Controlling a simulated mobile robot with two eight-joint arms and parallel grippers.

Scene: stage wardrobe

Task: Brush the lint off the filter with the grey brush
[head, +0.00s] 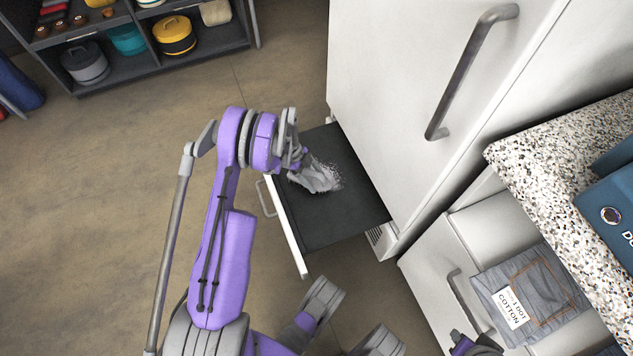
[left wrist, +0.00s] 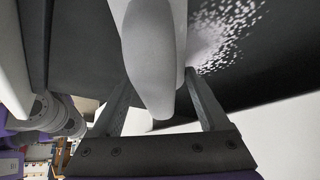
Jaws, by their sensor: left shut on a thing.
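The filter (head: 330,228) is a dark flat panel in a white-fronted drawer that is pulled out from the white cabinet. Pale lint specks (head: 334,171) lie in a patch on its far part; they also show in the left wrist view (left wrist: 226,32). My left gripper (head: 299,163) is shut on the grey brush (left wrist: 152,62), whose smooth rounded handle sits between the fingers. In the head view the brush (head: 314,178) is over the lint patch, partly hidden by the gripper. I cannot tell whether its bristles touch the filter. A purple and grey part of mine shows at the bottom right edge.
The tall white cabinet (head: 408,85) with a long handle stands right of the filter. An open drawer with folded grey jeans (head: 540,293) and a speckled countertop (head: 555,145) are at right. A dark shelf (head: 130,65) stands at the back left.

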